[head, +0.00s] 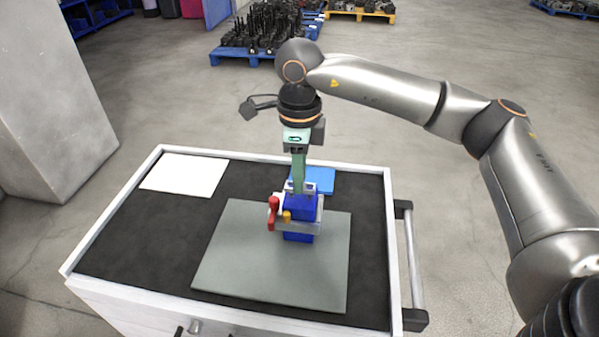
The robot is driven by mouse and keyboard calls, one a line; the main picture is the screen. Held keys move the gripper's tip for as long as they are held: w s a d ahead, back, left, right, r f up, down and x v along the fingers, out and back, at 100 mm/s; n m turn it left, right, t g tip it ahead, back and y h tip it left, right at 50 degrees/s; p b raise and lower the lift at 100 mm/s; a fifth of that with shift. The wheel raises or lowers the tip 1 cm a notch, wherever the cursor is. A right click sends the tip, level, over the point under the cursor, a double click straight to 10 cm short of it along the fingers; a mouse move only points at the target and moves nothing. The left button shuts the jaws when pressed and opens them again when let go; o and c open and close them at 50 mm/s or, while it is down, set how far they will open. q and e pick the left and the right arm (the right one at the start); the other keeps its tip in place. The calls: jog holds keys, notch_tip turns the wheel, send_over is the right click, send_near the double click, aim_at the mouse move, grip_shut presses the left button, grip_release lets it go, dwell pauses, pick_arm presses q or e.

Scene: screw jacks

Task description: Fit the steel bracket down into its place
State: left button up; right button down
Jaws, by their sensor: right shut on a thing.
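My right gripper (298,182) points straight down over the grey plate on the cart, at the top of the blue jack body (299,207). It is shut on the steel bracket (312,222), a light metal piece that shows around the blue body. The gripper and the jack's parts hide much of the bracket, so I cannot tell whether it is fully seated. A red handle (273,212) and a small orange knob (287,216) show at the jack's front left. My left gripper is not in view.
The grey plate (235,260) lies on the cart's black mat (130,235), inside a raised white rim. A white sheet (185,175) lies at the back left, and a blue item (321,179) lies behind the jack. The mat's left side is clear.

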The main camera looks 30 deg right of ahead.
jog(key=shift+f+b, duration=0.75)
jog(key=shift+f, duration=0.35)
jog(key=c, duration=0.6)
grip_release()
notch_tip(320, 180, up, 12)
jog(key=shift+r, duration=0.25)
